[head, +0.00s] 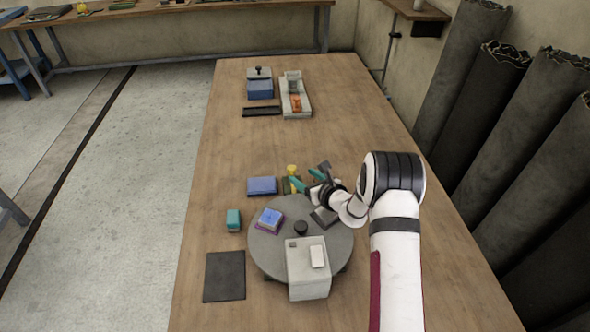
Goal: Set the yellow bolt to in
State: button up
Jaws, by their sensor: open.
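The yellow bolt (292,170) is small and stands upright on a dark base at the middle of the wooden table, just beyond the round grey turntable. How far in the bolt sits cannot be made out.
The grey turntable (268,255) holds a blue block (270,219), a black knob (301,228) and a pale box (308,270). A blue flat block (262,186) lies left of the bolt. A pale fixture with an orange part (296,103) stands farther back. The table between is clear.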

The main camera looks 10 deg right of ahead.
aim_at(293, 169)
jog(key=x, duration=0.6)
jog(key=shift+a, duration=0.1)
grip_shut()
jog(key=shift+r, duration=0.1)
dwell(1.0)
